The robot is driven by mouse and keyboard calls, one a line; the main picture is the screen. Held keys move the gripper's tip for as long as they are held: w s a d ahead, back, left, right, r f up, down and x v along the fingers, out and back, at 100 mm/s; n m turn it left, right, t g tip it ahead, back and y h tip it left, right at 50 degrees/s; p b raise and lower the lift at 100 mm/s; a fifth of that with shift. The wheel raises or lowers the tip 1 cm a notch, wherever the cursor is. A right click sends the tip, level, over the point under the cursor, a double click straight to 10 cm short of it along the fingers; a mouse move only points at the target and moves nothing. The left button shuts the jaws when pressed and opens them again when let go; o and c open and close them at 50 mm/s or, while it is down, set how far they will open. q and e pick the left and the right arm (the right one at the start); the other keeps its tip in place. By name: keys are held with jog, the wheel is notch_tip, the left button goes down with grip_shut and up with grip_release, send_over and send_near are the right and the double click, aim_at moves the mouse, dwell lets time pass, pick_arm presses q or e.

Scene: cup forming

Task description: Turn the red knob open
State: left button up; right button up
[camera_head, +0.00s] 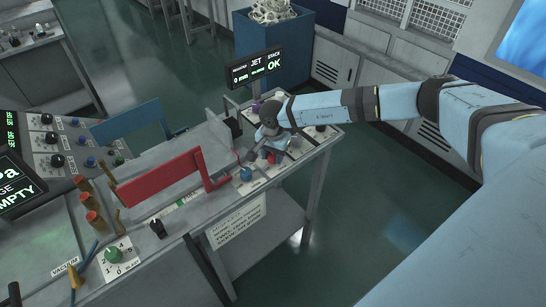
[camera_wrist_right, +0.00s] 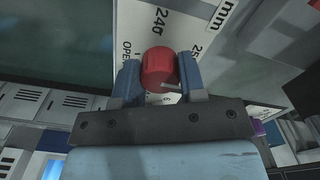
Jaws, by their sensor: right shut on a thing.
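The red knob (camera_wrist_right: 159,66) sits on a white dial plate (camera_wrist_right: 165,22) printed with "OPEN", "24g" and other marks. In the right wrist view the two blue fingers of my right gripper (camera_wrist_right: 160,80) stand on either side of the knob and are shut on it. A pale mark shows on the knob's near side. In the head view my right gripper (camera_head: 269,149) reaches down to the bench's right end, and the red knob (camera_head: 271,158) shows only in part beneath it. My left gripper is not in view.
A blue knob (camera_head: 246,174) and a red lever guard (camera_head: 160,183) are close to my right gripper's left. A display reading "JET STACK OK" (camera_head: 255,68) stands behind. A green knob (camera_head: 113,254) is at the bench's near left. The floor right of the bench is clear.

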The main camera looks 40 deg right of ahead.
jog(key=m+b, duration=0.1)
jog(key=m, duration=0.1)
jog(key=shift+f+m, duration=0.15)
jog(key=shift+m, duration=0.25)
jog(key=m+b, duration=0.2)
jog(key=m, duration=0.1)
jog(key=shift+m, duration=0.3)
jog(key=m+b, duration=0.2)
jog(key=m, duration=0.2)
jog(key=shift+m, duration=0.3)
jog(key=m+b, duration=0.2)
jog(key=m, duration=0.3)
jog(key=shift+w, duration=0.1)
jog(key=m+b, duration=0.1)
jog(key=m, duration=0.3)
jog(key=m+b, duration=0.1)
jog(key=m, duration=0.2)
jog(key=shift+m, duration=0.3)
jog(key=m, duration=0.4)
jog(key=shift+d+m, duration=0.1)
jog(key=shift+m, duration=0.2)
jog(key=shift+r+m, duration=0.2)
jog(key=shift+m, duration=2.1)
